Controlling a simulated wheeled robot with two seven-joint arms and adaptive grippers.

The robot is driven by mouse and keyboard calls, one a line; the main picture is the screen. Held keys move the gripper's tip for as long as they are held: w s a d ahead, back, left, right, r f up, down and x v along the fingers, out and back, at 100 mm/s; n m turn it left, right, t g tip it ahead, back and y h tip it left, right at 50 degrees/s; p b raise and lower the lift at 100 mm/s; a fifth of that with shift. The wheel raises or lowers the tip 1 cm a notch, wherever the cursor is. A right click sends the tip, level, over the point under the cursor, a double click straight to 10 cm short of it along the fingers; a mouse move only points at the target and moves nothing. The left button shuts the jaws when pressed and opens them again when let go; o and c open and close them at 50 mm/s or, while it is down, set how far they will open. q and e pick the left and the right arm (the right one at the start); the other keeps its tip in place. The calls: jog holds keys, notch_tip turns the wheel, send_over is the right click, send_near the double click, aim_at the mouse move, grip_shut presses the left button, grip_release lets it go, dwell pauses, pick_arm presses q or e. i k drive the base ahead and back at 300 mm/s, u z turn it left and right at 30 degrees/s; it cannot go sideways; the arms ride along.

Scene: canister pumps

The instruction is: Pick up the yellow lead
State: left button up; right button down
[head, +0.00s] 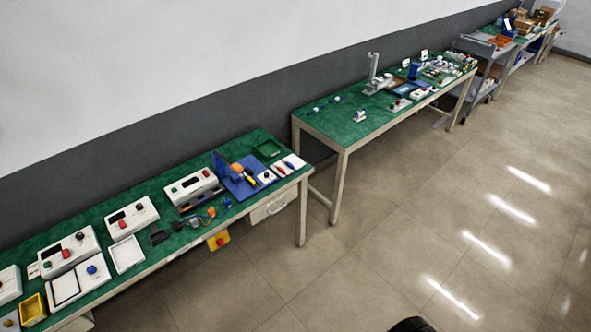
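I cannot make out a yellow lead for certain in the head view. An orange and yellow item (238,169) shows on a blue stand (222,168) on the near green-topped table (185,242), but it is too small to tell what it is. Neither of my grippers can be made out. A dark rounded shape (410,325) cuts in at the bottom edge, and I cannot tell what it is.
The near table carries several white control boxes (132,217), a yellow bin (33,309) and a green tray (268,149). A yellow box (218,241) hangs at its front edge. A second table (345,122) and a grey cart (478,45) stand beyond. The tiled floor (400,240) is clear.

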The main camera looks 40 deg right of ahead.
aim_at(249, 179)
jog(key=z, duration=0.65)
jog(key=i, duration=0.95)
jog(key=z, duration=0.2)
